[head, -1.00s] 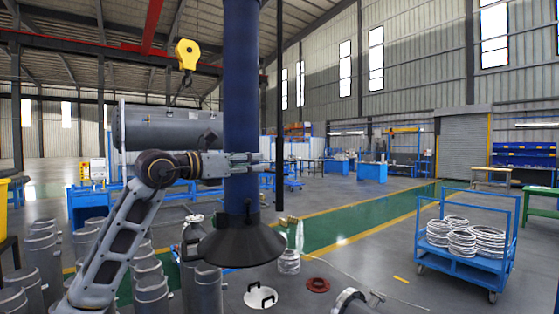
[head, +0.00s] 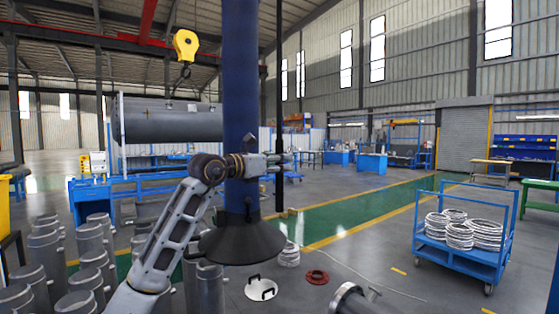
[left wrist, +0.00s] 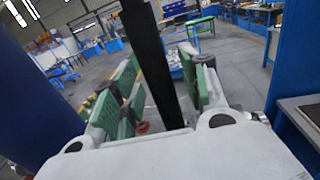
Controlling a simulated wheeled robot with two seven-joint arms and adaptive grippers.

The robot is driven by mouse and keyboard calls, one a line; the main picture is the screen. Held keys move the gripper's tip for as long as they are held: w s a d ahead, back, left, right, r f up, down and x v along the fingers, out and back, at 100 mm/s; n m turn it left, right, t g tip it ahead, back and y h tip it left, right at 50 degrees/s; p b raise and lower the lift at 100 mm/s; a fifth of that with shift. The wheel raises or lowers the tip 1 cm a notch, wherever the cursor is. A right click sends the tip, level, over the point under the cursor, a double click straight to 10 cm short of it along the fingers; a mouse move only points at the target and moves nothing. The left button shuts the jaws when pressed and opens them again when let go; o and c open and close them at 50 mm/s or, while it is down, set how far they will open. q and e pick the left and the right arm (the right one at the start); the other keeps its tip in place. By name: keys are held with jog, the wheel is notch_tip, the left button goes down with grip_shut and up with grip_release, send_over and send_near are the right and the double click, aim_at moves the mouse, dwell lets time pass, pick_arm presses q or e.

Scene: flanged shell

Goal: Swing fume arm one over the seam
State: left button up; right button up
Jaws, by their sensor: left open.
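The fume arm hangs as a thick dark blue hose (head: 240,70) with a wide black hood (head: 243,243) at its lower end. A thin black upright bar (head: 279,90) hangs just right of the hose. My left gripper (head: 284,160) crosses in front of the hose and reaches the bar. In the left wrist view, the open left gripper (left wrist: 160,68) has green-padded fingers, with the black bar (left wrist: 150,55) running between them. Whether the pads touch the bar cannot be told. My right gripper is not in view. No seam can be made out.
A large grey cylinder (head: 165,123) lies behind, left of the hose. Several grey canisters (head: 88,240) stand at lower left. A flanged pipe end (head: 350,300) is at the bottom. A blue cart (head: 455,255) with white coils stands right. The floor between is mostly clear.

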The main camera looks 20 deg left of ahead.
pick_arm(q)
jog(key=shift+w+d, duration=0.15)
jog(key=shift+w, duration=0.1)
grip_shut()
dwell(0.3)
